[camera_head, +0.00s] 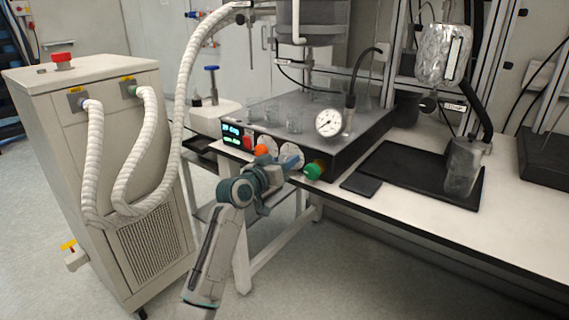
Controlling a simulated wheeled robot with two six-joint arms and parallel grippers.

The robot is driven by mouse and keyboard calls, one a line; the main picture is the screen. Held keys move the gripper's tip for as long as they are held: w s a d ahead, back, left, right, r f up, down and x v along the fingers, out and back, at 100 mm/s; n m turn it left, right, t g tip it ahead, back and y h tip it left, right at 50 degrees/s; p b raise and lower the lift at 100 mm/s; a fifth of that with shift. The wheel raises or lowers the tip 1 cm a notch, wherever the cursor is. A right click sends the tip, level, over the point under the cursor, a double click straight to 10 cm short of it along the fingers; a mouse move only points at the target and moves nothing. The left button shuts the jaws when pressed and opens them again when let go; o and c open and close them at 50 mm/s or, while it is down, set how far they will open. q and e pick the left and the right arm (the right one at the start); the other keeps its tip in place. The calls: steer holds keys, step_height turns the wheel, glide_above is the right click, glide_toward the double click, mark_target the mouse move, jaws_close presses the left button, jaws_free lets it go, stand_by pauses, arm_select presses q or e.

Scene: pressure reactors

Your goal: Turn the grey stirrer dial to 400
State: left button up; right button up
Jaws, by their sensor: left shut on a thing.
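The dark reactor base (345,152) sits on the bench, its front panel facing me. On the panel are a small lit display (232,131), a red button, an orange-red knob (261,150) over a white scale, and a second white scale (293,149) to its right. My left gripper (290,163) is at this second scale, shut on the grey stirrer dial, which is mostly hidden by the fingers. The dial's pointer and the numbers on the scale are too small or covered to read. A green knob (313,170) is just right of my gripper.
A beige unit (150,240) with white hoses stands at left. Open floor lies in front.

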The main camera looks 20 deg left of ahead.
arm_select(q)
steer(key=shift+f, duration=0.2)
steer(key=o, duration=1)
steer(key=shift+r, duration=0.1)
steer(key=shift+c, duration=0.2)
steer(key=shift+s, duration=0.15)
steer(key=v, duration=1)
steer(key=shift+s, duration=0.25)
steer(key=shift+a, duration=0.15)
